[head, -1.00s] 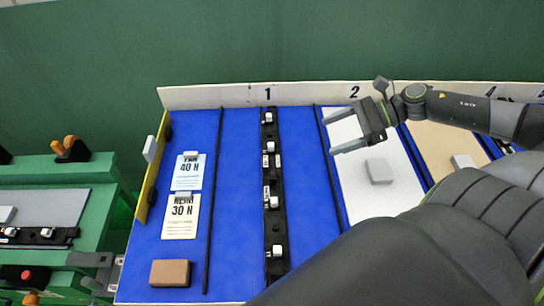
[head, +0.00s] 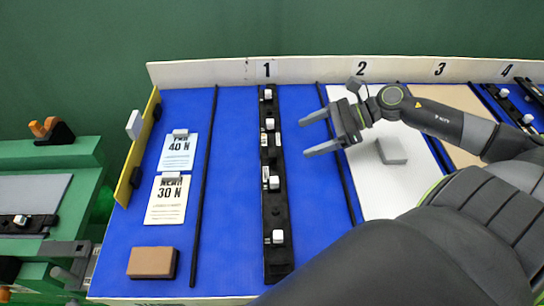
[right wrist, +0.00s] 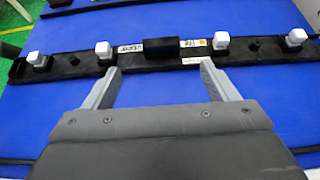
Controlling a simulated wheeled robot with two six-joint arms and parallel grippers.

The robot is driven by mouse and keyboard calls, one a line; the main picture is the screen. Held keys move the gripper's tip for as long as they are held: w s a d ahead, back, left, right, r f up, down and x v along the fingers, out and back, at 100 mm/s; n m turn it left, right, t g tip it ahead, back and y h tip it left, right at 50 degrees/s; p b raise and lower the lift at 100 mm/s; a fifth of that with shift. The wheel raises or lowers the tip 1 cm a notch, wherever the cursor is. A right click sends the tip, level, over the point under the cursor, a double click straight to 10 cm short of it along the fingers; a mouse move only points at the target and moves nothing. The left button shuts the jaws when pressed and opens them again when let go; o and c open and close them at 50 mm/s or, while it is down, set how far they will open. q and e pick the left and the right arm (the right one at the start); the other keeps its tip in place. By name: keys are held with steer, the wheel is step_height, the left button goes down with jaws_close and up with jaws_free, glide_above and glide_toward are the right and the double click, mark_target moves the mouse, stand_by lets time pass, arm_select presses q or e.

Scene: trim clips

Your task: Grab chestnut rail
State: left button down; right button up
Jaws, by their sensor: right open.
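No rail in view is clearly chestnut-coloured. A long black rail (head: 273,220) with several white clips lies in lane 1 on the blue board. In the right wrist view this rail (right wrist: 160,40) runs across the upper part, with labels and a dark raised block at its middle. My right gripper (head: 304,137) is open and empty, to the right of the rail, its fingers pointing left at it. In the right wrist view the fingertips (right wrist: 160,68) are just short of the rail's near edge, either side of the raised block; contact cannot be told. My left gripper is not in view.
A brown block (head: 152,262) and cards marked 40 N (head: 178,152) and 30 N (head: 167,200) lie left of the rail. Thin black strips (head: 203,190) border lane 1. A grey block (head: 391,151) lies on lane 2's white panel (head: 385,195). A green bench (head: 60,155) stands left.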

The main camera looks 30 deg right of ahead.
mark_target(273, 148)
steer(key=shift+x, duration=2.8)
steer(key=shift+w+r+p+x, duration=0.1)
steer(key=shift+p+x, duration=0.05)
steer(key=shift+x, duration=1.15)
steer(key=shift+w+r+p+x, duration=0.1)
steer(key=shift+r+p+x, duration=0.05)
steer(key=shift+x, duration=1.1)
steer(key=c, duration=1.3)
steer(key=shift+o, duration=0.2)
steer(key=shift+r, duration=0.1)
